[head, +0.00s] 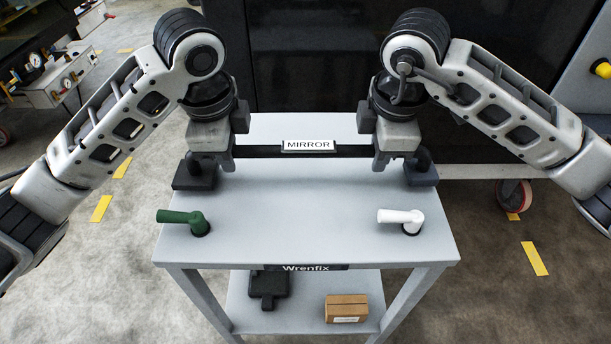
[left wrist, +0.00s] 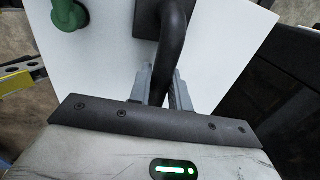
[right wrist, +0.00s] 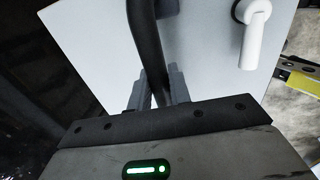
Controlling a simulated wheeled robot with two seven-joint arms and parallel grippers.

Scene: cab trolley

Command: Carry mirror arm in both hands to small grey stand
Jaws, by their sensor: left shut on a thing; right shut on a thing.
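The mirror arm is a black bar (head: 262,151) running left to right across the far part of the light grey trolley top (head: 300,210). A white "MIRROR" label (head: 308,145) shows at its middle. My left gripper (head: 212,166) is shut on its left part, and my right gripper (head: 391,160) on its right part. Curved black tube sits between the fingers in the left wrist view (left wrist: 172,45) and the right wrist view (right wrist: 146,45). Dark blocks show by its left end (head: 194,177) and right end (head: 421,176). I cannot tell whether it touches the top. No separate small grey stand is identifiable.
A green handle (head: 182,217) and a white handle (head: 402,218) stand nearer on the trolley top. The lower shelf (head: 305,318) holds a cardboard box (head: 346,308) and a black item (head: 268,286). A dark machine panel (head: 310,55) rises behind. Floor shows on both sides.

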